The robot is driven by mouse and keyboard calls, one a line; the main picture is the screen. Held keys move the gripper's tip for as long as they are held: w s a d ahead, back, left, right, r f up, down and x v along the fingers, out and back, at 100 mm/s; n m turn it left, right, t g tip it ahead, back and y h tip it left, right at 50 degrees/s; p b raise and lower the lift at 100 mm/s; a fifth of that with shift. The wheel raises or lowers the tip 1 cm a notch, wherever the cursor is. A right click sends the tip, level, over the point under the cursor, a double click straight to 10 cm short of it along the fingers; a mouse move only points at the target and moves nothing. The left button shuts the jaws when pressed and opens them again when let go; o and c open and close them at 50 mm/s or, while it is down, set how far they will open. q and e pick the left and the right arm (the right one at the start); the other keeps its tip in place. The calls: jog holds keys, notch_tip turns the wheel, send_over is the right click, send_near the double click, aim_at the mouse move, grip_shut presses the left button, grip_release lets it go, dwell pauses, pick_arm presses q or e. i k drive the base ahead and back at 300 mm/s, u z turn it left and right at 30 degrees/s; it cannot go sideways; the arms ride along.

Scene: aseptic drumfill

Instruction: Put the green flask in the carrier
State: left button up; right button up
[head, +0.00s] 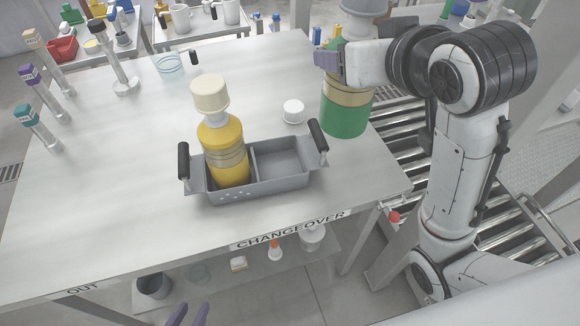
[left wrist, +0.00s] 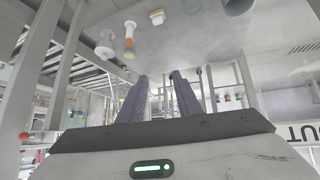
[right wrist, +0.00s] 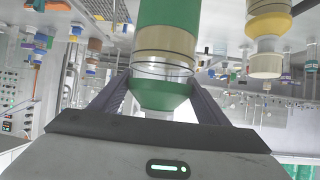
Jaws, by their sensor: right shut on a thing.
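The green flask (head: 344,117) has a tan band and stands upright near the table's right edge, right of the carrier. My right gripper (head: 330,62) is shut on its upper part. The right wrist view also shows the flask (right wrist: 166,88) between the fingers (right wrist: 160,95). I cannot tell whether its base touches the table. The grey carrier (head: 262,192) has two compartments and a black handle at each end. A yellow flask (head: 222,135) with a cream cap sits in its left compartment; the right one is empty. My left gripper (head: 188,315) is open and empty, low before the table (left wrist: 158,95).
A small white cap (head: 293,106) lies behind the carrier. A clear glass beaker (head: 170,65) and several posts with coloured tops (head: 30,112) stand left and back. A roller conveyor (head: 400,145) runs at the right. The table's left front is clear.

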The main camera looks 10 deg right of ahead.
aim_at(279, 170)
jog(key=k, duration=0.35)
jog(key=u, duration=1.25)
jog(key=k, duration=0.9)
jog(key=z, duration=1.1)
jog(key=i, duration=1)
